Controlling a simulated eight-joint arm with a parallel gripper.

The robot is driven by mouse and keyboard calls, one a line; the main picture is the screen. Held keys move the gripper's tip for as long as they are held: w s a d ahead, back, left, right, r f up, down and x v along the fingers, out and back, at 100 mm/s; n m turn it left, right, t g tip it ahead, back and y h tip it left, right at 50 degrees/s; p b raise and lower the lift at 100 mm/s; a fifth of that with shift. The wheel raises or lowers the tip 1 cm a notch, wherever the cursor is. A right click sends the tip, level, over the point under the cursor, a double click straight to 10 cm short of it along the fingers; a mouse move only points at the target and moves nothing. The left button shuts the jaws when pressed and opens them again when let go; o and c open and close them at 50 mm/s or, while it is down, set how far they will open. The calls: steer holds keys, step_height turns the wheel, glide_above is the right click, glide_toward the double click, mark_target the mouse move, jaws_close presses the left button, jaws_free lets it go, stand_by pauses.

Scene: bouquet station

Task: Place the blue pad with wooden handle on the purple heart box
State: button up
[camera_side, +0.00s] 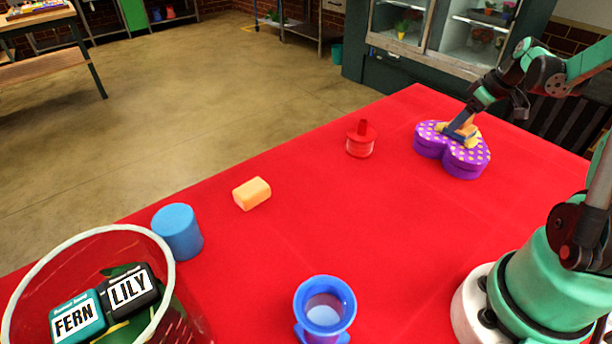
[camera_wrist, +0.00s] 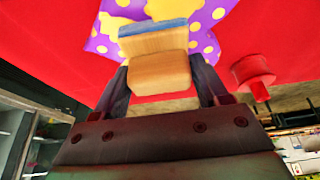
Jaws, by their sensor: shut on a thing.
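The purple heart box (camera_side: 452,152) with yellow dots lies on the red table at the back right. The blue pad with wooden handle (camera_side: 460,128) is on or just over the top of the box; I cannot tell whether it touches. My gripper (camera_side: 468,122) is at the box, shut on the wooden handle. In the wrist view, the pad's wooden handle (camera_wrist: 160,74) sits between the two fingers of my gripper (camera_wrist: 162,82), with the blue pad face beyond it. The dotted heart box (camera_wrist: 102,42) shows behind the pad, partly hidden by it. A yellow patch lies on the box lid beside the pad.
A red spool-like object (camera_side: 361,140) stands left of the box. A clear round container (camera_side: 160,262) with FERN and LILY labels is front left. The table's middle is clear.

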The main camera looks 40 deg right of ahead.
steer(key=o, duration=1.4)
steer(key=shift+f, duration=0.15)
steer(key=v, duration=1.2)
steer(key=w+a+f+t, duration=0.1)
steer(key=w+a+f, duration=0.1)
steer(key=a, duration=1.2)
steer(key=w+a+f+t, duration=0.1)
steer(key=w+a, duration=0.2)
steer(key=a, duration=1.1)
steer(key=shift+a+f+t, duration=0.2)
steer(key=shift+f+t, duration=0.1)
steer(key=shift+f, duration=0.1)
steer(key=shift+w, duration=0.1)
